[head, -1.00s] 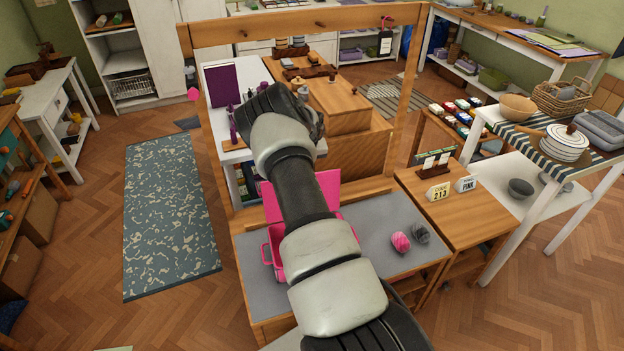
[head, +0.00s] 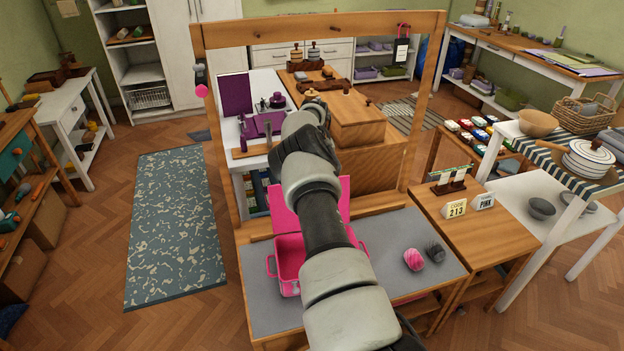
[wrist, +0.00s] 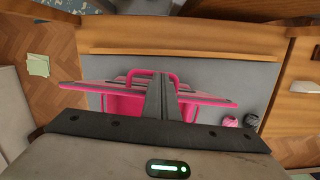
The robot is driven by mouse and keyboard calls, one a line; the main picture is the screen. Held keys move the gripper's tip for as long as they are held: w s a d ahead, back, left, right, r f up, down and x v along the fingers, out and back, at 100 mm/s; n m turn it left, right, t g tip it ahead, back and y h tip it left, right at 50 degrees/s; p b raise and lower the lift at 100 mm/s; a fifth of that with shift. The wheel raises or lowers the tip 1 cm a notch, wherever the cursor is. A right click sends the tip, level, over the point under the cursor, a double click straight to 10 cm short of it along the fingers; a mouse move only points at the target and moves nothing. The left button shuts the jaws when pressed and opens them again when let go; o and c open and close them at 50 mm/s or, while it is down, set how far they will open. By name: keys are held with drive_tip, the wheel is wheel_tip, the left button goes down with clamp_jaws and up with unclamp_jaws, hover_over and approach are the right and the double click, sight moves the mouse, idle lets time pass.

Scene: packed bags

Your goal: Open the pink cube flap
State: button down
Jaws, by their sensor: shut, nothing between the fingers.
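The pink cube (head: 289,254) is an open-topped box with side handles, on the grey-topped bench. A pink flap (head: 286,208) stands up at its far side in the head view, partly hidden by my arm. In the wrist view, flaps spread out left (wrist: 92,86) and right (wrist: 208,98) of the box, with pink inner walls (wrist: 124,104) between them. My gripper (wrist: 163,80) is shut and empty, in front of the box's middle in the wrist view. Whether it touches a flap is unclear. Its fingers are hidden in the head view.
A pink yarn ball (head: 413,260) and a grey one (head: 434,251) lie on the grey mat (head: 380,238) right of the box. A wooden frame (head: 425,110) rises behind. Signs (head: 456,209) stand on the side table.

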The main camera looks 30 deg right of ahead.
drive_tip(key=shift+s+a+f, duration=0.1)
drive_tip(key=shift+s+f, duration=0.15)
drive_tip(key=shift+f, duration=0.15)
wheel_tip(320, 180, up, 18)
drive_tip(key=s+p, duration=0.1)
drive_tip(key=shift+s+a, duration=0.2)
drive_tip(key=shift+s, duration=0.05)
idle(0.4)
